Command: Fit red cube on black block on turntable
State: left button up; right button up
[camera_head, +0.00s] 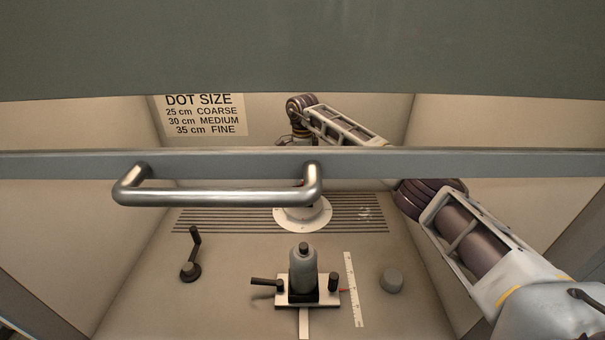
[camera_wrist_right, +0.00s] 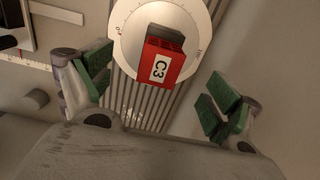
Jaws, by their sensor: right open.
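The red cube (camera_wrist_right: 162,66), labelled C3, is on the white turntable (camera_wrist_right: 126,48) in the right wrist view. A black block (camera_wrist_right: 165,36) shows against the cube's upper edge; I cannot tell whether the cube is fully seated on it. My right gripper (camera_wrist_right: 158,90) is open, its green-padded fingers apart on both sides of the cube, not touching it. In the head view the turntable (camera_head: 302,217) is at the back of the floor; the handle and bar mostly hide what stands on it and my right gripper. My left gripper is not in view.
A grey sash bar (camera_head: 400,163) with a metal handle (camera_head: 215,197) crosses in front of the booth. A grey bottle (camera_head: 303,270) stands on a clamp base near the front. A crank (camera_head: 192,258), a knob (camera_head: 391,281) and a ruler (camera_head: 353,290) are on the floor.

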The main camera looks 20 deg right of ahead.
jog(key=shift+r, duration=0.5)
notch_tip(320, 180, up, 12)
dwell(0.9)
jog(key=shift+a+f, duration=0.1)
dwell(0.4)
